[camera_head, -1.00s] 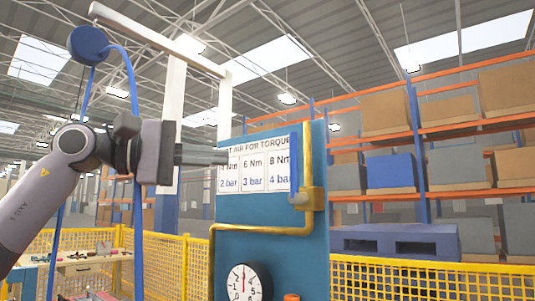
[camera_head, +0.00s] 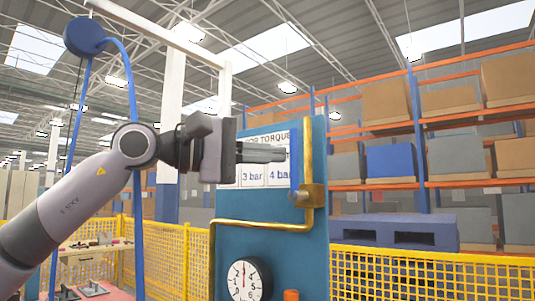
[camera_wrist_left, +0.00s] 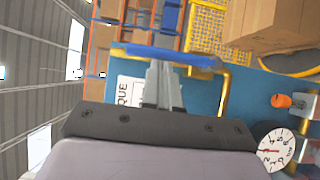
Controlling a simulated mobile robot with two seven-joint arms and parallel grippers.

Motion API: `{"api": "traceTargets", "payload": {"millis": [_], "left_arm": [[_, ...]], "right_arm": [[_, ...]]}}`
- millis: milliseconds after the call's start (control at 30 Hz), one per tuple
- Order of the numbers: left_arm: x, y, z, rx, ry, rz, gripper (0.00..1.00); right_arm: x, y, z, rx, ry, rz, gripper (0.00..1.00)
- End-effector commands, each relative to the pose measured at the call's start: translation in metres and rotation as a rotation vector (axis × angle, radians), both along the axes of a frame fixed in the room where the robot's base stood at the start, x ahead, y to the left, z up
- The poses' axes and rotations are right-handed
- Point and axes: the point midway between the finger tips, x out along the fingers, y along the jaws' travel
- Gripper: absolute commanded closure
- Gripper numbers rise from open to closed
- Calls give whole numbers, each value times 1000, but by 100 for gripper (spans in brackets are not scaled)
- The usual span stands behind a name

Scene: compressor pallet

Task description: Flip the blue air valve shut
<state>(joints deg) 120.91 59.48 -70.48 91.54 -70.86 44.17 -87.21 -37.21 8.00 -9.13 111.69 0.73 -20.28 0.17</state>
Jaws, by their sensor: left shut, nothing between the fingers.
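The blue valve handle (camera_head: 295,160) stands upright beside the vertical yellow pipe, on a brass valve body (camera_head: 312,195) at the right edge of a blue panel (camera_head: 285,240). My left gripper (camera_head: 284,154) comes in from the left, shut and empty, with its tips close to the handle's left side. In the left wrist view the blue handle (camera_wrist_left: 165,54) crosses just ahead of the shut fingertips (camera_wrist_left: 163,64). I cannot tell whether they touch. My right gripper is not in view.
A yellow pipe (camera_head: 260,226) bends across the panel above a round gauge (camera_head: 249,281). An orange knob (camera_head: 291,295) sits to the gauge's right. A blue hose (camera_head: 134,110) hangs behind my left arm. Yellow mesh fencing (camera_head: 430,275) and storage racks stand behind.

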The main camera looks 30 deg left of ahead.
Motion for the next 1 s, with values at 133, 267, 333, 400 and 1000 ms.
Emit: {"api": "traceTargets", "payload": {"millis": [133, 267, 333, 400, 1000], "left_arm": [[0, -1, 1, 11, -2, -1, 100], [0, -3, 2, 44, -5, -1, 100], [0, -4, 2, 54, -8, 0, 100], [0, -4, 2, 62, -8, -1, 100], [-2, -18, 7, 136, -19, -3, 100]], "right_arm": [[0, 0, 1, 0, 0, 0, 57], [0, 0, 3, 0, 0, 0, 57], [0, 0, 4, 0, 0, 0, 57], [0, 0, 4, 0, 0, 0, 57], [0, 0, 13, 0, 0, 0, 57]]}}
